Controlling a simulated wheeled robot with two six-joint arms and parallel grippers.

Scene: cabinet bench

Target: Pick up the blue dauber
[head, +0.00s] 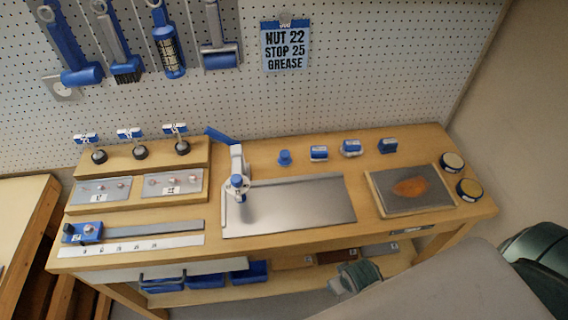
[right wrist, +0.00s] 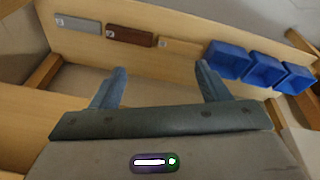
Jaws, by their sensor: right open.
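A small blue knobbed piece (head: 284,158) stands upright on the bench behind the metal plate; it may be the blue dauber, but it is too small to be sure. My right gripper (head: 357,277) is low in front of the bench, near the lower shelf and well away from that piece. In the right wrist view the same gripper (right wrist: 158,82) is open, with nothing between its two blue-grey fingers. My left gripper is not in view.
Blue-and-white blocks (head: 319,153) stand right of the knobbed piece. A blue-handled press (head: 238,165) stands left of it, by the metal plate (head: 310,205). A framed tray (head: 375,205) and round tins (head: 470,188) are right. Blue bins (right wrist: 229,61) sit on the lower shelf.

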